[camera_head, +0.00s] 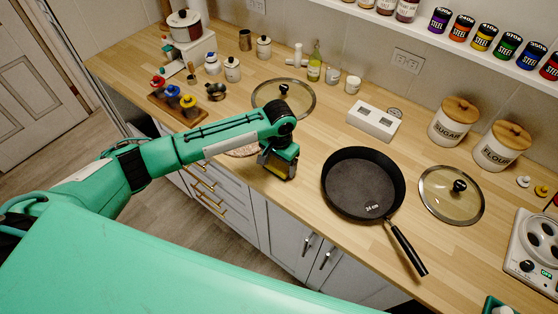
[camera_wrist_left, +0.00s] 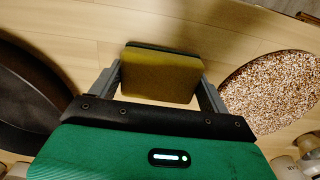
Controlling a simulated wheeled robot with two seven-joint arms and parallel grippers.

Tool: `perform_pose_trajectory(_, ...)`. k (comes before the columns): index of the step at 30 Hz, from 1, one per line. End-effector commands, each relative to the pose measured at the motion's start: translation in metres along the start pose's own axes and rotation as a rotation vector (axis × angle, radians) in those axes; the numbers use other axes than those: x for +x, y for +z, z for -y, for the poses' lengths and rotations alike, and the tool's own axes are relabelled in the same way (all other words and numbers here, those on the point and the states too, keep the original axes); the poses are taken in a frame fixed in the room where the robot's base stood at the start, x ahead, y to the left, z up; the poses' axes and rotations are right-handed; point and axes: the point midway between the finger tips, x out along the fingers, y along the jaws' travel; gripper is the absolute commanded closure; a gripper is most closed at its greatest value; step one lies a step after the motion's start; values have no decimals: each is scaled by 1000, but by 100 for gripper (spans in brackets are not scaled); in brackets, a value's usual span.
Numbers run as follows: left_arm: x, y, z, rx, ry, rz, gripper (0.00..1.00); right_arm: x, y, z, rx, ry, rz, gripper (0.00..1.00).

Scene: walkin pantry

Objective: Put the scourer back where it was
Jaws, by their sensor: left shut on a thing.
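The scourer (camera_wrist_left: 160,72) is a yellow block with a dark layer along its far edge. In the left wrist view it sits between the two fingers of my left gripper (camera_wrist_left: 158,88), which is shut on it. In the head view the left gripper (camera_head: 278,163) is over the front part of the counter, left of the frying pan, and a bit of the yellow scourer (camera_head: 290,172) shows at its tip. I cannot tell whether the scourer touches the wood. My right gripper is not in view.
The black frying pan (camera_head: 361,183) lies right of the left gripper. A speckled round mat (camera_wrist_left: 272,88) is on its other side, mostly hidden by my arm in the head view. A glass lid (camera_head: 300,101) lies behind. Bare wood (camera_head: 318,139) shows between lid and pan.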

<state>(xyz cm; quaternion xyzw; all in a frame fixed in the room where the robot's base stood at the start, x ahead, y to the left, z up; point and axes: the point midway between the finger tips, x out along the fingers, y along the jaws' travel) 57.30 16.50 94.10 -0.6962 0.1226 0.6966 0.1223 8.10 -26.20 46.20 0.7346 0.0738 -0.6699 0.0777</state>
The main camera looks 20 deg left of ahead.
Motion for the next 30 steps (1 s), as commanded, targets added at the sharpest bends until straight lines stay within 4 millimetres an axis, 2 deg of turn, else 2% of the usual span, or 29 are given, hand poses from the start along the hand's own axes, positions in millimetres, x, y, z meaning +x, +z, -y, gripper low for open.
perform_pose_trajectory(12,7,0,0,0,1,0,39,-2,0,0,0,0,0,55)
perform_pose_trajectory(13,7,0,0,0,0,-1,17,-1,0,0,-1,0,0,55)
perform_pose_trajectory(15,6,0,0,0,0,-1,3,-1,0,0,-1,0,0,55)
perform_pose_trajectory(16,6,0,0,0,0,-1,0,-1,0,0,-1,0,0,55)
perform_pose_trajectory(25,2,0,0,0,0,-2,0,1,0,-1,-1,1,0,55)
perform_pose_trajectory(30,-22,-1,1,1,0,-5,0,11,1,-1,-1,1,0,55)
